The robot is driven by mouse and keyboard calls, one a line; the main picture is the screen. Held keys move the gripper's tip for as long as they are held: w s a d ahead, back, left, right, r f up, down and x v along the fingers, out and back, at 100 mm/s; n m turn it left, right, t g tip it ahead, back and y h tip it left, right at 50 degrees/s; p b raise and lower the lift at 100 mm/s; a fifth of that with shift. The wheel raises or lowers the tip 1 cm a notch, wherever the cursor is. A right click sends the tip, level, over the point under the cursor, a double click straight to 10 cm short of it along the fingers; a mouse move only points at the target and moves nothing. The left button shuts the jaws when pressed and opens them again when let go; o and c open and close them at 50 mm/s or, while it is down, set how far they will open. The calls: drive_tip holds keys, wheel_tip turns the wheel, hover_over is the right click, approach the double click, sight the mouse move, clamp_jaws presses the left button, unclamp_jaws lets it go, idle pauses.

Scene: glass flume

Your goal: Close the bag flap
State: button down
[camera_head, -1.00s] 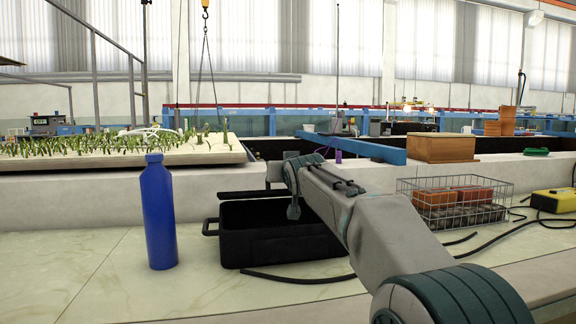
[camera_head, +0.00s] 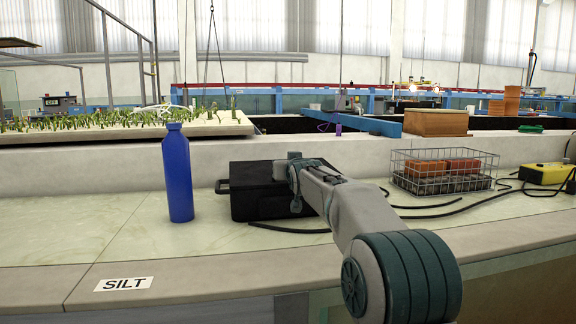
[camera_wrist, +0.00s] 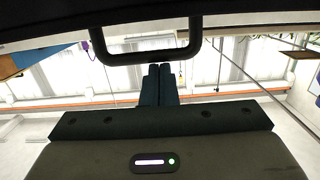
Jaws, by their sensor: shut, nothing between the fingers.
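The bag is a black box-shaped case (camera_head: 258,204) on the pale counter. Its flap (camera_head: 250,172) lies down over the top and looks closed; its right part is hidden behind my arm. A black loop handle (camera_wrist: 135,57) on a dark edge, apparently the case's, hangs close to the fingertips there.
A blue bottle (camera_head: 177,180) stands just left of the case. A wire basket (camera_head: 443,172) with reddish blocks and a yellow device (camera_head: 545,174) are to the right. Black cables (camera_head: 420,207) lie on the counter. A SILT label (camera_head: 123,284) is at the front, where the counter is clear.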

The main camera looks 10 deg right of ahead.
wheel_tip(320, 180, down, 2)
drive_tip(key=shift+w+f, duration=0.15)
wheel_tip(320, 180, up, 6)
drive_tip(key=f+p, duration=0.1)
drive_tip(key=p, duration=0.2)
drive_tip(key=s+f, duration=0.4)
drive_tip(key=s, duration=0.5)
drive_tip(key=s+d+r+g+p, duration=0.1)
drive_tip(key=s+r+g+p, duration=0.2)
drive_tip(key=s+p, duration=0.8)
drive_tip(key=s+d+r+g+p, duration=0.2)
drive_tip(key=s+g+p, duration=0.4)
drive_tip(key=s+p, duration=0.6)
drive_tip(key=s+d+r+m+g+h+p, duration=0.1)
drive_tip(key=s+r+g+p, duration=0.4)
drive_tip(key=s+p, duration=0.6)
drive_tip(key=s, duration=0.7)
drive_tip(key=shift+s+d, duration=0.2)
drive_tip(key=shift+s, duration=0.05)
